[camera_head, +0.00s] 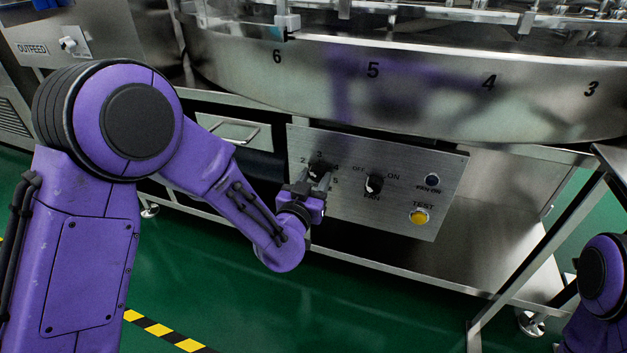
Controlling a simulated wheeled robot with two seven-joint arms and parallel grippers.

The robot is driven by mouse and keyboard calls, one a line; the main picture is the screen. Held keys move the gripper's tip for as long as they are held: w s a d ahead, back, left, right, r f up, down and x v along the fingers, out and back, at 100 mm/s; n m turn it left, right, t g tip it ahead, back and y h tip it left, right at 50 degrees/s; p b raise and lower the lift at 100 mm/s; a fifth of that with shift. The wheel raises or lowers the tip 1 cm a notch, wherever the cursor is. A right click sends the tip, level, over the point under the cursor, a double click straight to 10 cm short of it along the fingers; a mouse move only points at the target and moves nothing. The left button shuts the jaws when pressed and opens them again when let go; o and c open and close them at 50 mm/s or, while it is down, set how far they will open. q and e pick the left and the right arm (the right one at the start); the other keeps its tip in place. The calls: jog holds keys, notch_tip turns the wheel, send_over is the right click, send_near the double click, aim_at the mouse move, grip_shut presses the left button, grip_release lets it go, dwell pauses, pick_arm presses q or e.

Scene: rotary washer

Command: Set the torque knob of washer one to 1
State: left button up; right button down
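The torque knob (318,169) is a black rotary knob on the left of a brushed metal control panel (345,205). The digits 2, 3, 4 and 5 show around it; the rest of its scale is hidden by my gripper. My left gripper (317,182) is at this knob, with its fingers reaching to it from below. Whether the fingers press on the knob is too small to tell. Where the knob points is not clear. My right gripper is out of view; only part of my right arm shows at the lower right edge.
Right of the torque knob, the panel holds a black FAN knob (374,184) marked OFF and ON, a dark FAN ON lamp (432,181) and a yellow TEST button (419,216). A round steel drum (420,90) with numbers overhangs the panel. A metal shelf edge (430,278) runs below.

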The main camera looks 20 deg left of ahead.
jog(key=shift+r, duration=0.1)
pick_arm(q)
jog(key=shift+r+n+p, duration=0.1)
jog(key=shift+n+p, duration=0.8)
jog(key=shift+n, duration=0.4)
jog(key=n+p, duration=0.2)
jog(key=n, duration=0.2)
jog(key=shift+n, duration=0.3)
jog(key=shift+d+n+p, duration=0.1)
jog(key=shift+n+p, duration=0.8)
jog(key=shift+n, duration=1.4)
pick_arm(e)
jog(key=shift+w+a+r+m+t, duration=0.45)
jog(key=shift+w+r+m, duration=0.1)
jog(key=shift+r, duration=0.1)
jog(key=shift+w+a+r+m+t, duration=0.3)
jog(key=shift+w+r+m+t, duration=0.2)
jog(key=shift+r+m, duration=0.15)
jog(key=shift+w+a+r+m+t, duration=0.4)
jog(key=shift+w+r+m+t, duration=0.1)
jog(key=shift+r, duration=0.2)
pick_arm(q)
jog(key=o, duration=1.1)
jog(key=shift+c, duration=0.2)
